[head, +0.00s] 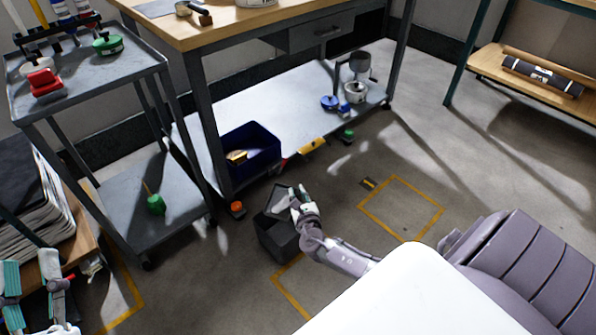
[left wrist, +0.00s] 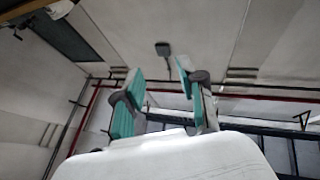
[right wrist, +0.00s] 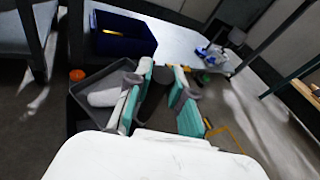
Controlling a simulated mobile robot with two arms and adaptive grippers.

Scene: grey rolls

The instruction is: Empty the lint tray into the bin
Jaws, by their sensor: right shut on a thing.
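My right gripper (head: 296,202) is low, right over a dark grey bin (head: 279,240) standing on the floor. It is shut on a dark grey part, probably of the lint tray (head: 279,198), which looks tilted at the bin's top; the fingers partly hide it. In the right wrist view, a pale lint-like pad (right wrist: 104,97) lies inside a dark grey open container beside the fingers (right wrist: 158,92); I cannot tell whether this container is tray or bin. My left gripper (head: 34,284) is open and empty at the lower left; the left wrist view shows its fingers (left wrist: 155,88) apart.
A blue crate (head: 262,150) stands on the workbench's lower shelf (head: 220,110), behind the bin. An orange item (head: 237,208) lies on the floor nearby. A grey cart (head: 130,200) stands at left.

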